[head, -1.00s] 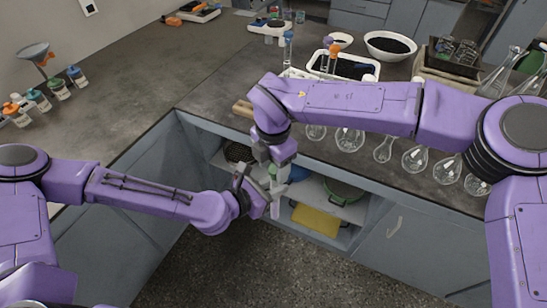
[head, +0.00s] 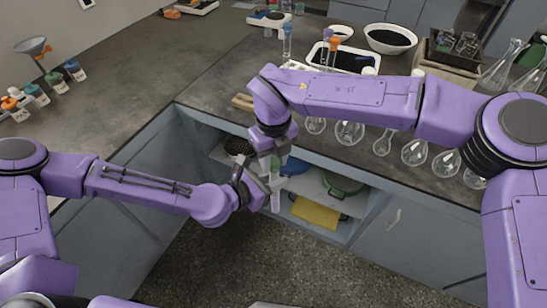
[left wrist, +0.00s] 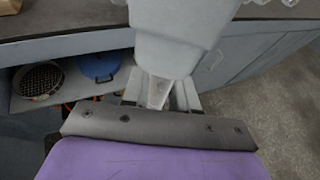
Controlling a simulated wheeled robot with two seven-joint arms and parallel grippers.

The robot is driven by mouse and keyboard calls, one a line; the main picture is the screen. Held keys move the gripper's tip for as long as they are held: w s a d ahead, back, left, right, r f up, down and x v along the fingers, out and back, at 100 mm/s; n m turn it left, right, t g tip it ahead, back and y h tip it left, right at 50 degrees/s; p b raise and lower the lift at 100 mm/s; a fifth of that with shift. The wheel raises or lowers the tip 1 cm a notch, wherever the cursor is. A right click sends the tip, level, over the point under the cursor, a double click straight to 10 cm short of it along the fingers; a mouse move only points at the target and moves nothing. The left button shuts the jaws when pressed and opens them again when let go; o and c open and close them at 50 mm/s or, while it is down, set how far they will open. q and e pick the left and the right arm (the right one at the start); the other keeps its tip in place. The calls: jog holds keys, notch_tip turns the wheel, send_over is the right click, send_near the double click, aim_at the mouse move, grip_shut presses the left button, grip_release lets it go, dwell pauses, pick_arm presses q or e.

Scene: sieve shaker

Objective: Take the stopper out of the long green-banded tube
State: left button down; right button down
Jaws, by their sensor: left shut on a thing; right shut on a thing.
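The long tube (head: 276,203) hangs upright in front of the open cabinet, clear with a pinkish lower part. A green band (head: 275,183) shows faintly near the grippers. My left gripper (head: 264,190) is shut on the tube from the left side. My right gripper (head: 270,163) points down from above, shut at the tube's top. The stopper is hidden inside its fingers. In the left wrist view the tube (left wrist: 158,92) shows between my left fingers, and my right gripper (left wrist: 175,45) covers its top. Whether stopper and tube are apart cannot be seen.
The counter edge and open cabinet shelf lie behind the grippers, with a blue pan (head: 295,167) and yellow item (head: 317,213). The floor below is clear.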

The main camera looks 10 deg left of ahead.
jog(key=n, duration=0.6)
jog(key=shift+a+r, duration=0.1)
jog(key=n, duration=0.6)
jog(key=shift+n, duration=0.3)
jog(key=shift+r, duration=0.1)
jog(key=shift+r, duration=1)
